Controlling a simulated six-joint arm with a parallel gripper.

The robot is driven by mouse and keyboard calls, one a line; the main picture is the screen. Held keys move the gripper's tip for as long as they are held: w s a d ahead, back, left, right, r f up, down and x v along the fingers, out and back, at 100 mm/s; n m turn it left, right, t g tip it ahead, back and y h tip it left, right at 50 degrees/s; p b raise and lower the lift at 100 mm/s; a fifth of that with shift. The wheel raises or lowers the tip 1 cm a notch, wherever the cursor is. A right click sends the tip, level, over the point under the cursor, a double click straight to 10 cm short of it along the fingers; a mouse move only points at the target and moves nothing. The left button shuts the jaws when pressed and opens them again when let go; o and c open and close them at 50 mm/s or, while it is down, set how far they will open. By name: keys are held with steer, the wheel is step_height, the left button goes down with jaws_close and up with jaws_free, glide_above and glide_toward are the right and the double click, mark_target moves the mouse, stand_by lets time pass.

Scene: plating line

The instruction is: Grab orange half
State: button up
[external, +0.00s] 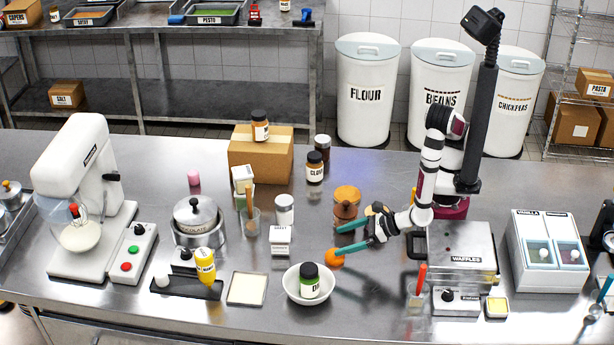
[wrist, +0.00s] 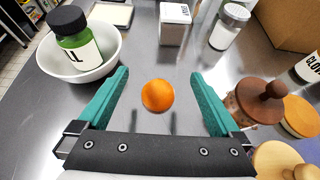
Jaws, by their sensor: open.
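The orange half (external: 334,259) shows as a small round orange shape by the steel counter's front middle, right of the white bowl. In the wrist view the orange half (wrist: 157,96) appears between my two teal fingers, with a visible gap on each side. My gripper (external: 334,241) is open and empty, reaching left and low over the counter; it also shows in the wrist view (wrist: 160,75). In the external view one finger ends right at the orange half. I cannot tell whether they touch.
Brown lidded jars (wrist: 262,102) stand close to my right finger in the wrist view. A waffle maker (external: 462,252) is to the right. A white carton (external: 281,240) stands behind.

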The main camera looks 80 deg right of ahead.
mark_target(344, 256)
step_height(344, 256, down, 5)
steer(key=shift+d+r, duration=0.1)
steer(key=x, duration=0.3)
steer(key=shift+w, duration=0.1)
steer(key=c, duration=1.4)
